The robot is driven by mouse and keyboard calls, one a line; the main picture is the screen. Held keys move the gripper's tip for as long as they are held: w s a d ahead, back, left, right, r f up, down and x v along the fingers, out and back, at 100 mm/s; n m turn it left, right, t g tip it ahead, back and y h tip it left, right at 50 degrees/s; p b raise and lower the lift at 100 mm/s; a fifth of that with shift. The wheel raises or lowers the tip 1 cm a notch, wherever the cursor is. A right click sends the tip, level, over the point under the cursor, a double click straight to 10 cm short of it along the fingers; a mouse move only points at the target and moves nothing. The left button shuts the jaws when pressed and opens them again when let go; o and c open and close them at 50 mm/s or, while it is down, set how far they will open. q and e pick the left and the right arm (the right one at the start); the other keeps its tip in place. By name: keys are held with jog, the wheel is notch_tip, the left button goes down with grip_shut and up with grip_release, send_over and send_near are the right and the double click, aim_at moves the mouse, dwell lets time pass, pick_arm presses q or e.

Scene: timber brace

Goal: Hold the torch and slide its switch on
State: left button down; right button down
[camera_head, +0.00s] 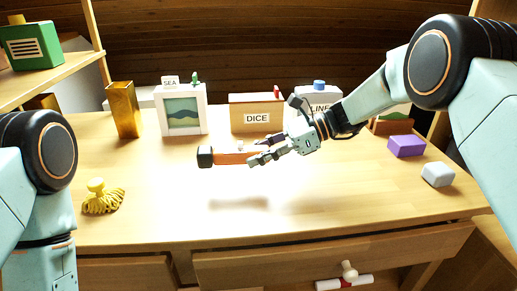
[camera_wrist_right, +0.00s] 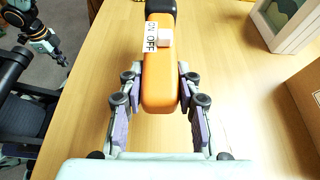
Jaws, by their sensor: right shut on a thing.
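The torch (camera_head: 232,158) has an orange body and a black head, which points left in the head view. It is held level above the table, with its shadow below. My right gripper (camera_head: 262,158) is shut on the rear of the body. In the right wrist view, the torch (camera_wrist_right: 160,85) sits between the two fingers (camera_wrist_right: 158,103).
A purple block (camera_head: 406,146) and a grey block (camera_head: 438,174) lie right. A yellow tangled item (camera_head: 102,199) lies left. The table's front middle is clear.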

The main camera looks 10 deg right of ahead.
aim_at(258, 180)
jog(key=shift+f+b, duration=1.05)
jog(key=shift+f, duration=1.75)
jog(key=shift+f, duration=0.1)
jog(key=c, duration=0.8)
grip_release()
jog(key=shift+c, duration=0.2)
